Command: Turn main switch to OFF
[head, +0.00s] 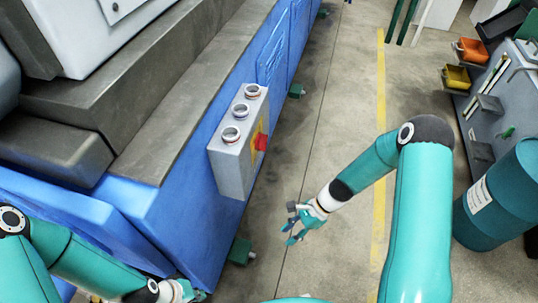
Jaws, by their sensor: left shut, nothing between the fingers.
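The main switch is a red knob (261,142) on a yellow plate, on the right side of a grey control box (232,162). The angle of the knob is too small to read. My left gripper (194,294) is at the bottom edge, low and to the left of the box, partly cut off by the frame; it is shut and empty. My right gripper (291,233) is over the floor, to the right of and below the box, apart from the switch. Its fingers are spread open with nothing between them.
The box, with several round dials on top, is fixed to a large blue and grey machine (190,200). A teal barrel (500,200) stands at the right, near a grey rack with orange (470,50) and yellow (457,77) bins. The concrete floor between is clear, with a yellow line.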

